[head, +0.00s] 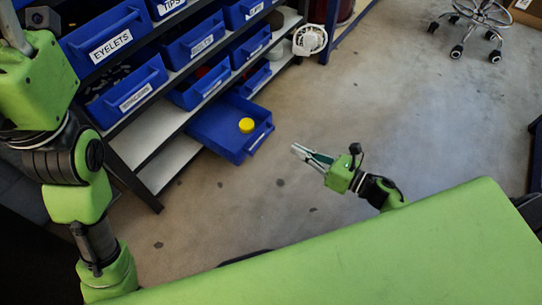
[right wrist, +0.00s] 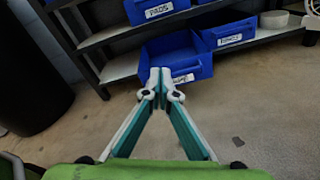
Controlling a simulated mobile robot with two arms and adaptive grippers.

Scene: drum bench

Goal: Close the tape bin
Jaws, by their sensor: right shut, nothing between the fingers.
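The blue bin pulled out at the bottom of the rack (head: 205,128) sticks out over the floor, with a round yellow item (head: 246,125) inside; I take it to be the tape bin. In the right wrist view a blue bin (right wrist: 165,48) stands out ahead of the fingers, its label partly hidden by them. My right gripper (head: 298,150) is shut and empty, a little to the right of the bin's front and apart from it in the head view. In the right wrist view its fingertips (right wrist: 160,74) meet in front of the bin face. My left arm shows at the left; its gripper is not in view.
Other labelled blue bins, such as EYELETS (head: 112,42), fill the rack's shelves above. A wheeled stool (head: 478,15) stands far right. The concrete floor (head: 400,100) between is clear.

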